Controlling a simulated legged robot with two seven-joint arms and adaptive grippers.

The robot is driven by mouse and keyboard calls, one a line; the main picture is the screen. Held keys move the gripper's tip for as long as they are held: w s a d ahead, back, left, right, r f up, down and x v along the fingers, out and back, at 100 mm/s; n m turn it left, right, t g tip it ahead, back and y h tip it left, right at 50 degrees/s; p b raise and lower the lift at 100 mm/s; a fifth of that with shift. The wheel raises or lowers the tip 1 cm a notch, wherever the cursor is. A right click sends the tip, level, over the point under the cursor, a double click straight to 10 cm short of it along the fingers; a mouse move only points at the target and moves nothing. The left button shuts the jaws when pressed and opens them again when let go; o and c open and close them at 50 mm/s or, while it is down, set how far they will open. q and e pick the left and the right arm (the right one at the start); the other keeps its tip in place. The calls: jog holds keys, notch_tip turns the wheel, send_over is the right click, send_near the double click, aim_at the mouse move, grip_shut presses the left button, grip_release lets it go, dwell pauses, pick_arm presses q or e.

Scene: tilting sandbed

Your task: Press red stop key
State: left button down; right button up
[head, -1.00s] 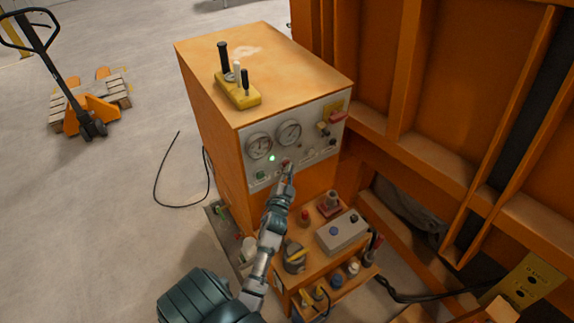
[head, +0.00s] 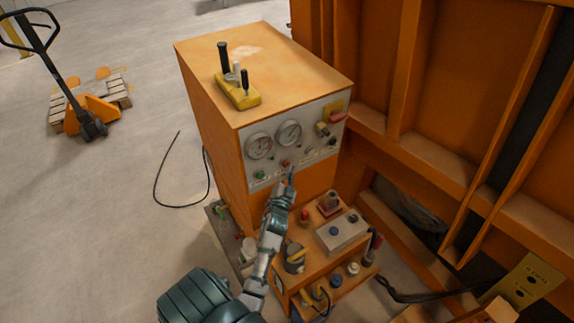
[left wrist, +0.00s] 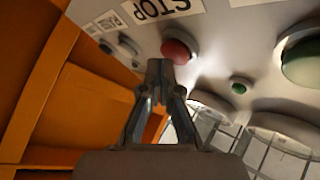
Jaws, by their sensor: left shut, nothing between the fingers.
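The red stop key (head: 285,163) is a small round red button on the grey control panel (head: 262,182) of the orange cabinet. In the left wrist view the red key (left wrist: 178,51) sits beside an upside-down STOP label (left wrist: 166,8). My left gripper (head: 291,172) is shut and empty, its tips just below and right of the key. In the left wrist view the fingertips (left wrist: 160,68) overlap the key's lower edge; a small gap or light touch cannot be told apart. My right gripper is not in view.
A small green lamp (head: 271,163) looks dark. A green button (head: 260,175), two gauges (head: 289,133) and a red-handled switch (head: 338,117) share the panel. A shelf with a grey box (head: 341,233) and loose parts stands below. An orange frame (head: 400,150) rises at the right.

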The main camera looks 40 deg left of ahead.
pick_arm(q)
jog(key=shift+s+d, duration=0.15)
jog(key=shift+d, duration=0.25)
jog(key=shift+d, duration=0.1)
jog(key=d, duration=0.2)
jog(key=s+d, duration=0.1)
jog(key=d, duration=0.1)
jog(key=shift+s+d, duration=0.2)
jog(key=shift+d, duration=0.2)
dwell(0.7)
